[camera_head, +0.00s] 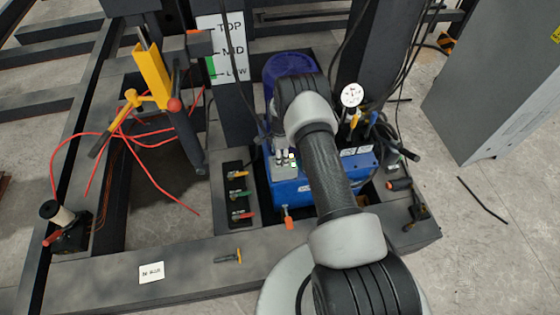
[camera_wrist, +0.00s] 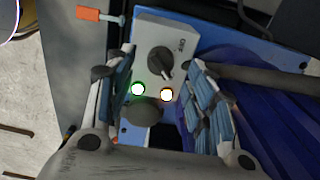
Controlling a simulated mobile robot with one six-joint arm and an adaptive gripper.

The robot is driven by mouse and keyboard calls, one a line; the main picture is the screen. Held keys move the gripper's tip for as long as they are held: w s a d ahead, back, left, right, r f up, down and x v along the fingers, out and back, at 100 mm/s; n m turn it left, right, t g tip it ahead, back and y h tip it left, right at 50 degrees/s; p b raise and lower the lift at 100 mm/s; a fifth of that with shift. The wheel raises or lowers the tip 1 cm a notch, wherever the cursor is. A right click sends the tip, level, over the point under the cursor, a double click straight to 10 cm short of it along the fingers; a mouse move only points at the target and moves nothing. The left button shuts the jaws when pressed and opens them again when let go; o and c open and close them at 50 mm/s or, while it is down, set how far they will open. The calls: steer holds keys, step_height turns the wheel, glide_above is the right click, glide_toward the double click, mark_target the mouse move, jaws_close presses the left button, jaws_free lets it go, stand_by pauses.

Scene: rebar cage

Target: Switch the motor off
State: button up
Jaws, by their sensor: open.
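The control box (camera_wrist: 145,30) is a light grey panel in the wrist view, with a black rotary switch (camera_wrist: 160,61) near its middle. Below the switch are a green-lit button (camera_wrist: 138,89) and a pale, warm-lit button (camera_wrist: 167,95). The blue motor (camera_wrist: 285,115) is at the right of the wrist view and shows behind my arm in the head view (camera_head: 290,65). My gripper (camera_wrist: 163,58) is open, its fingers on either side of the switch, with a visible gap to it. Contact in depth cannot be told. In the head view my arm hides most of the gripper.
Colored-handled valves (camera_head: 238,195) stand left of the blue unit. A pressure gauge (camera_head: 351,95) and hoses are to its right. A yellow hand pump (camera_head: 152,75) with red hoses is at left, and a grey cabinet (camera_head: 490,80) at right. An orange-ended bolt (camera_wrist: 90,14) lies near the box.

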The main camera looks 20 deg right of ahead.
steer(key=shift+f+b, duration=0.35)
steer(key=shift+f, duration=1.25)
steer(key=c, duration=1.1)
